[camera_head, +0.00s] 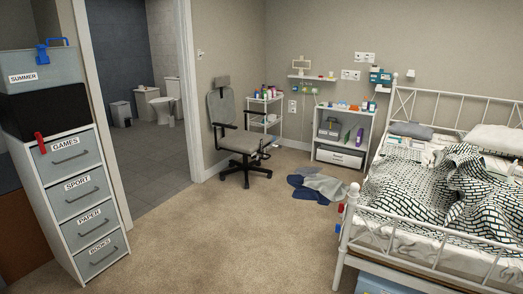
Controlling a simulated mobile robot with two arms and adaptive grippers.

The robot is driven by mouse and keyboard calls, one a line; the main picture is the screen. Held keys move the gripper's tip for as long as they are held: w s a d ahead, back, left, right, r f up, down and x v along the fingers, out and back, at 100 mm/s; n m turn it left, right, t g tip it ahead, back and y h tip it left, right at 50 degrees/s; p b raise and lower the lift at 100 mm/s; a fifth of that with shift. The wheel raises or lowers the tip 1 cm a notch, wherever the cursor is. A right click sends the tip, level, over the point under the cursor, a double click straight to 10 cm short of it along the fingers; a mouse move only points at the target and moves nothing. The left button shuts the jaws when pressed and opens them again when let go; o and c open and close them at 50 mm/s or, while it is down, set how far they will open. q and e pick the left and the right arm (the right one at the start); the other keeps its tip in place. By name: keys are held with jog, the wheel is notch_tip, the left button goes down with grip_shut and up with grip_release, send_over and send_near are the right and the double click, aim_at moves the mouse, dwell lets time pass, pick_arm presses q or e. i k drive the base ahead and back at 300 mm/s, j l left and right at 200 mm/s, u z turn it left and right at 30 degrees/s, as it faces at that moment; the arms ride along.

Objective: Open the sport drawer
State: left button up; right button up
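A tall white drawer cabinet (123,214) stands at the left of the head view. Its grey drawers are labelled GAMES, SPORT, PAPER and BOOKS from top to bottom. The sport drawer (92,196) is second from the top and looks shut. It has a dark bar handle (82,195) below its label. The games drawer (62,160) above it also looks shut, with a red item (40,143) at its top left corner. Neither of my grippers shows in this view.
A black box and a grey SUMMER box (50,73) with a blue clasp sit on the cabinet. A doorway to a tiled bathroom (150,160) is right of it. Carpet (210,245) before the cabinet is clear. An office chair (243,143), clothes (318,185) and a bed (440,200) lie farther right.

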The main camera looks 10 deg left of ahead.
aim_at(84, 190)
jog(key=i+j+u, duration=0.15)
jog(key=i+u, duration=1.1)
jog(key=u, duration=0.15)
